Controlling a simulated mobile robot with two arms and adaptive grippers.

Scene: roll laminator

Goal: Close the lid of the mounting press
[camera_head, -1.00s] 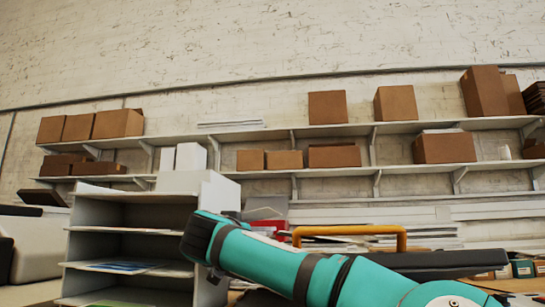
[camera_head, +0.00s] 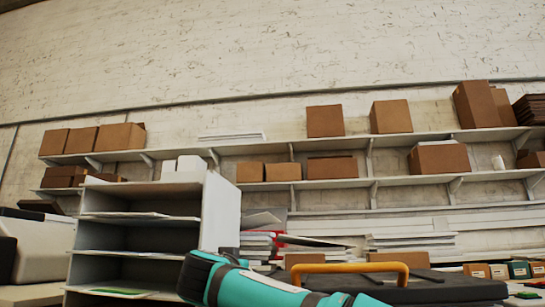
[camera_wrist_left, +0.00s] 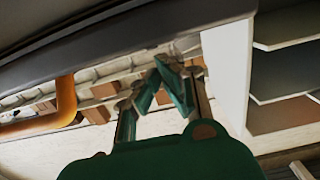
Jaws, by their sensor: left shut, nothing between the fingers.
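The mounting press lid is a dark flat slab (camera_head: 440,288) at the lower right of the head view, seen nearly edge-on. Its orange bar handle (camera_head: 345,267) stands at its near left side. In the left wrist view the lid's dark underside or edge (camera_wrist_left: 130,35) crosses the top, and the orange handle (camera_wrist_left: 62,110) is at the left. My left gripper (camera_wrist_left: 165,80) is shut and empty, apart from the handle in that picture. The press body is hidden in the head view. My right gripper is not in view.
A grey paper rack (camera_head: 220,215) stands left of the lid in the head view; its white panel (camera_wrist_left: 228,70) also shows in the left wrist view. Paper stacks (camera_head: 410,243) lie behind the lid. Wall shelves (camera_head: 330,182) hold brown boxes. A teal arm link of mine crosses the bottom.

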